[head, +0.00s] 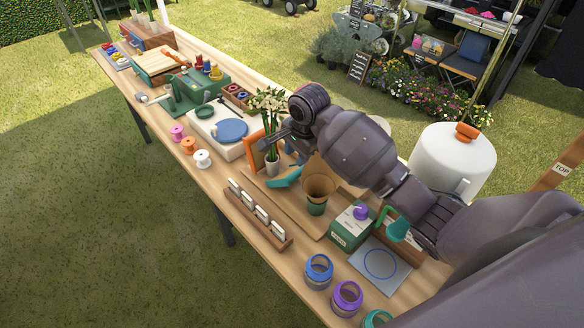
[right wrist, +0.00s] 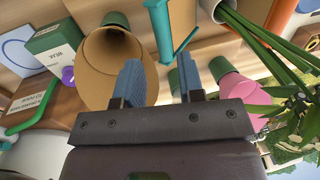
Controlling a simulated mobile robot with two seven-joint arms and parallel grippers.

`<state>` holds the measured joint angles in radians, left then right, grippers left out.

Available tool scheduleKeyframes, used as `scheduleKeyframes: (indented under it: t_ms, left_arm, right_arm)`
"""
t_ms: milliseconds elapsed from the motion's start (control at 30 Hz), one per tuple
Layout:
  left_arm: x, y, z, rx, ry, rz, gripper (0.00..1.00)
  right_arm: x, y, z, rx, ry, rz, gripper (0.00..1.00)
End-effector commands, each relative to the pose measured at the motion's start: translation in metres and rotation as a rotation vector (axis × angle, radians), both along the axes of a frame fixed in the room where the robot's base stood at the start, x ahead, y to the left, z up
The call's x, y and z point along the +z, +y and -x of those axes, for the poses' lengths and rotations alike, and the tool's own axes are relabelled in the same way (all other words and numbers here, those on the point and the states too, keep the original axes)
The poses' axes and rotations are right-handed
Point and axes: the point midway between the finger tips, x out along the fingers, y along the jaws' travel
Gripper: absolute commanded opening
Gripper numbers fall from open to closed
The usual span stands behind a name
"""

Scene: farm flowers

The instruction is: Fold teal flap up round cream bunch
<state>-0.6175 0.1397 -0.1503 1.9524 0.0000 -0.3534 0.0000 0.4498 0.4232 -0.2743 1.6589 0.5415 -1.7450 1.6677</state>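The cream bunch (head: 268,102) stands upright, its green stems in a small pale holder (head: 272,167); the stems (right wrist: 265,45) also show at the upper right of the right wrist view. A teal piece (head: 287,177), which looks like the flap, lies low beside the holder. In the wrist view a teal upright part with a thin bar (right wrist: 163,32) shows beyond my fingers; whether it is the same flap I cannot tell. My right gripper (head: 292,153) is above the teal piece, beside the bunch. Its blue fingers (right wrist: 159,65) are apart with nothing clearly between them. My left gripper is out of view.
A brown cone (head: 319,186) in a green base stands right of the teal piece. A pink cone (right wrist: 252,100) shows at the right of the wrist view. A tag rack (head: 258,214), green box (head: 351,227) and jars (head: 318,271) stand nearer. An orange frame (head: 256,155) is left of the stems.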

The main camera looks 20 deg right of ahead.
Motion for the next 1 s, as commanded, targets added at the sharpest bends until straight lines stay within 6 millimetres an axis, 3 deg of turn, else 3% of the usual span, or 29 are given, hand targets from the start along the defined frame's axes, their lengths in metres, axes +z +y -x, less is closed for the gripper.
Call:
scheduleKeyframes:
  t_ms: [533, 733, 1000]
  left_arm:
    - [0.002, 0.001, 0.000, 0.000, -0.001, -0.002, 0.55]
    - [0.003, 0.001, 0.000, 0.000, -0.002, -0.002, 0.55]
    - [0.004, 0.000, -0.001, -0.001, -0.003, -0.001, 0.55]
  right_arm:
    - [-0.083, 0.005, -0.015, 0.001, 0.001, 0.001, 0.36]
    - [-0.097, 0.006, -0.018, 0.002, -0.001, 0.000, 0.36]
    - [-0.100, 0.007, -0.018, 0.003, -0.002, 0.000, 0.36]
